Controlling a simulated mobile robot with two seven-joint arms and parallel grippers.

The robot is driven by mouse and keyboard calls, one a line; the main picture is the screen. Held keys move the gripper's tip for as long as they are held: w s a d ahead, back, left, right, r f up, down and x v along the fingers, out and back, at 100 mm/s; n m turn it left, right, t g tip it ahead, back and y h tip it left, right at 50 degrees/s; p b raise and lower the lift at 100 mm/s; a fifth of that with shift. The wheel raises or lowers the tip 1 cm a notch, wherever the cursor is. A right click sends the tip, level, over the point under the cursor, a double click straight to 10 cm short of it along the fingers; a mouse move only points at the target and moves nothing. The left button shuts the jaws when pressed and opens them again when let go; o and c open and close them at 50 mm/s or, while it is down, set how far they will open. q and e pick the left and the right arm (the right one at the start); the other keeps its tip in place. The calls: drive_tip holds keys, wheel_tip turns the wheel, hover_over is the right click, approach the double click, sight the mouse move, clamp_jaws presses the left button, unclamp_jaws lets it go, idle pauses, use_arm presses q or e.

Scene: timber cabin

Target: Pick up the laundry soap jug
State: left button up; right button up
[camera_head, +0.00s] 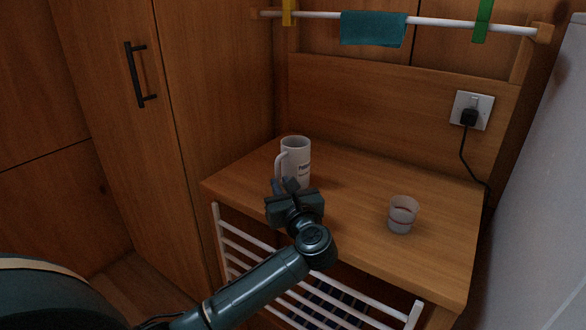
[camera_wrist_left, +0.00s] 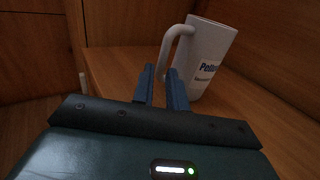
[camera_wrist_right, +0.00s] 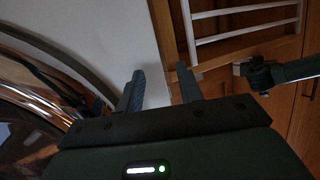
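The laundry soap jug (camera_head: 297,160) is white with dark lettering and stands upright on the wooden top, left of its middle. It also shows in the left wrist view (camera_wrist_left: 210,60), handle on the left. My left gripper (camera_head: 288,186) is in front of the jug. In the left wrist view its fingers (camera_wrist_left: 161,75) are drawn close together, one each side of the handle's lower part, and look shut on it; the exact contact is partly hidden. My right gripper (camera_wrist_right: 160,72) is open and empty, away from the jug.
A clear cup (camera_head: 402,214) stands on the wooden top (camera_head: 345,215) to the right. A rail (camera_head: 440,21) with a teal cloth (camera_head: 373,29) runs above the back. A plug and cord hang from the socket (camera_head: 472,110). White slats (camera_head: 262,265) are below the front edge.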

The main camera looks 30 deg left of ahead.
sight(279, 176)
use_arm(q)
drive_tip(key=x, duration=0.4)
drive_tip(key=shift+c, duration=0.5)
drive_tip(key=shift+d, duration=0.1)
clamp_jaws()
drive_tip(key=shift+r, duration=0.3)
